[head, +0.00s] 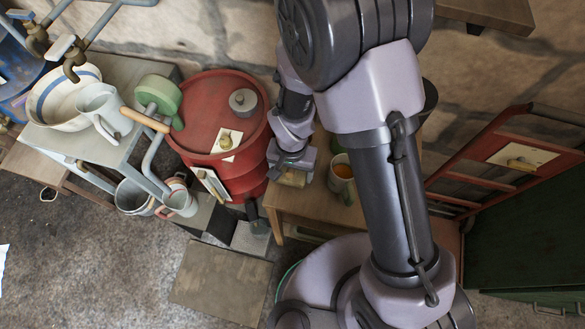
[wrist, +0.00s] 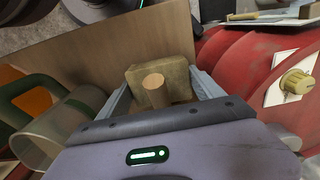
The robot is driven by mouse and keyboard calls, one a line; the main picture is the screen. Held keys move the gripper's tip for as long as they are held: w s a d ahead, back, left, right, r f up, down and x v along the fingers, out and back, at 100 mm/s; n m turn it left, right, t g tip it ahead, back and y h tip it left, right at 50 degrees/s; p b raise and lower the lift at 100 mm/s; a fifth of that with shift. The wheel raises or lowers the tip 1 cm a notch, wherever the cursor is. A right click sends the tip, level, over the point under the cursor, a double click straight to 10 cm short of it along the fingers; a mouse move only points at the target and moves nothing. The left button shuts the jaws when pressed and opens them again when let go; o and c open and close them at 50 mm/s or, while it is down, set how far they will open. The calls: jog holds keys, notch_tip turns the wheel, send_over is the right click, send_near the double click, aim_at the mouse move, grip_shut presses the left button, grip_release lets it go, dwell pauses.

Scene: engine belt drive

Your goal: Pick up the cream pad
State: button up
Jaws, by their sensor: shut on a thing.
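The cream pad (wrist: 183,78) is a tan block with a round-ended stub on its face. It sits between the two fingers of my gripper (wrist: 163,92) in the wrist view, and the gripper is shut on it. In the head view the pad (head: 293,178) shows just below my gripper (head: 292,163), at the left end of the wooden table. The fingers and palm hide part of the pad. I cannot tell whether it touches the table top.
A mug with an orange drink (head: 343,168) stands close to the right of my gripper. A red drum (head: 207,115) with a knobbed plate on top stands close to the left. Open floor (head: 90,260) lies at lower left.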

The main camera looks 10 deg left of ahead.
jog(key=s+a+p, duration=0.1)
jog(key=s+p, duration=0.1)
jog(key=s, duration=1.5)
jog(key=shift+s+a, duration=0.15)
jog(key=shift+s, duration=0.2)
jog(key=o, duration=0.6)
jog(key=c, duration=0.6)
